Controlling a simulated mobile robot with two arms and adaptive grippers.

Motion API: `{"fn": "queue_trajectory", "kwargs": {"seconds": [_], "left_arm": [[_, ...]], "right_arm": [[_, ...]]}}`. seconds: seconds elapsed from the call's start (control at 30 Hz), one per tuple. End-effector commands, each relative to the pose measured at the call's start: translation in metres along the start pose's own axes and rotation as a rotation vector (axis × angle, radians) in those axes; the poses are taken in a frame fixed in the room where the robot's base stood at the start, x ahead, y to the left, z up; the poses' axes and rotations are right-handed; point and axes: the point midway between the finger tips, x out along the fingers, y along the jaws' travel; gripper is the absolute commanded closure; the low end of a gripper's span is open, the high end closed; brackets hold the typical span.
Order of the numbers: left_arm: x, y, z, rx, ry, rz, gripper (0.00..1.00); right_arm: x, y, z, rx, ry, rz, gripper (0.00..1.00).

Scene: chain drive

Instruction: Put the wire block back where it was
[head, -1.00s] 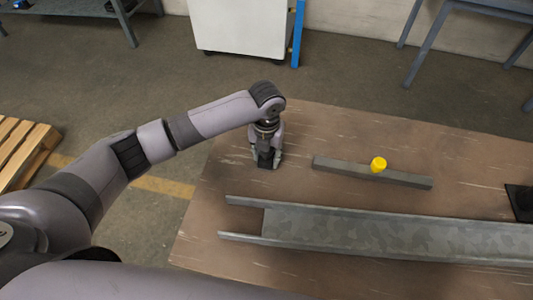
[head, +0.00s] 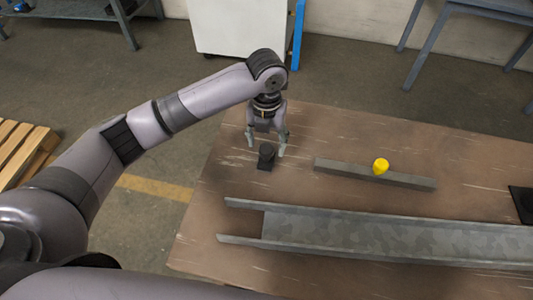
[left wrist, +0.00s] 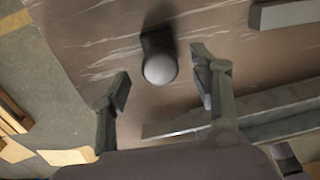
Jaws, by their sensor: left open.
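A small dark block with a rounded top, which I take for the wire block (head: 266,156), stands on the brown table near its left end in the head view. In the left wrist view the block (left wrist: 160,64) shows a pale round top and a dark base. My left gripper (head: 266,147) is open just above and behind it, with its fingers apart. In the left wrist view the open fingers (left wrist: 162,92) stand on either side, clear of the block. My right gripper is not in view.
A grey bar (head: 335,169) with a yellow knob (head: 380,166) lies to the right on the table (head: 215,225). A long metal channel (head: 380,235) runs along the front. A dark plate (head: 522,203) sits at the far right. The table behind the bar is clear.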

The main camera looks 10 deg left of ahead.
Motion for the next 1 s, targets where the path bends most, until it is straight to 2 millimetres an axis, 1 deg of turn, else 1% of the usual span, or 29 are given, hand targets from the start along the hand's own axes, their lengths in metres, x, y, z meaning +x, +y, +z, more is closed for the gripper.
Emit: {"fn": "queue_trajectory", "kwargs": {"seconds": [0.03, 0.1, 0.2, 0.33, 0.5, 1.0], "left_arm": [[-0.009, 0.000, 0.001, 0.000, -0.005, 0.000, 0.44], [-0.022, 0.000, 0.001, 0.000, -0.005, 0.000, 0.44], [-0.037, 0.000, 0.001, 0.000, -0.003, 0.000, 0.44], [-0.047, 0.000, 0.000, -0.001, 0.000, 0.000, 0.44], [-0.051, 0.000, 0.000, -0.001, 0.000, 0.000, 0.44], [-0.050, 0.000, 0.000, 0.000, 0.001, 0.000, 0.44]], "right_arm": [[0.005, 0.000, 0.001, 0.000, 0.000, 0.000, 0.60], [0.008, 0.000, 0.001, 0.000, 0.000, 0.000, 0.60], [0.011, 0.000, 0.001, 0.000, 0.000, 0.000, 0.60], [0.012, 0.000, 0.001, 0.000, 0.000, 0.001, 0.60], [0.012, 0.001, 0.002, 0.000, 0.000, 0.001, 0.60], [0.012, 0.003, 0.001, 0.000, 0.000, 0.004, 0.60]]}}
